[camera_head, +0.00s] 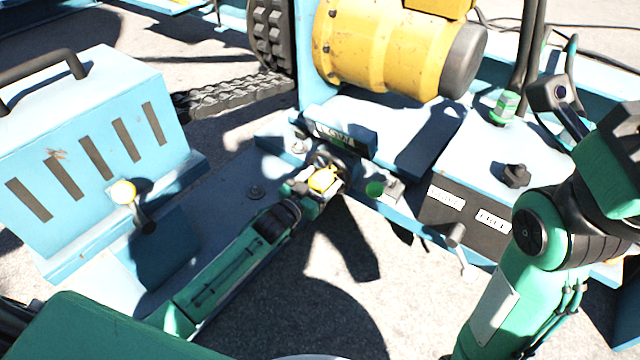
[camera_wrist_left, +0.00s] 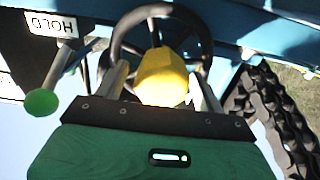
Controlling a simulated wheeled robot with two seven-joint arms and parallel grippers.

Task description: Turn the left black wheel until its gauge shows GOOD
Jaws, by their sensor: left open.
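The left black wheel (camera_head: 345,160) sits on the blue frame below its gauge (camera_head: 335,134), whose dark face appears to read LOW. In the left wrist view the black wheel rim (camera_wrist_left: 122,40) arches behind a yellow faceted hub (camera_wrist_left: 162,78). My left gripper (camera_head: 318,182) is at the wheel and covers part of it. In the left wrist view my left gripper (camera_wrist_left: 162,88) is open, with one finger on each side of the yellow hub. I cannot tell whether the fingers touch it. My right arm stands at the right; its gripper does not show.
A green-knobbed lever (camera_head: 374,189) is close to the right of the wheel. A dark panel with white labels (camera_head: 447,197), a lever (camera_head: 456,236) and a black knob (camera_head: 516,175) are farther right. A yellow drum (camera_head: 375,45) is above. A blue vented box (camera_head: 90,150) stands left.

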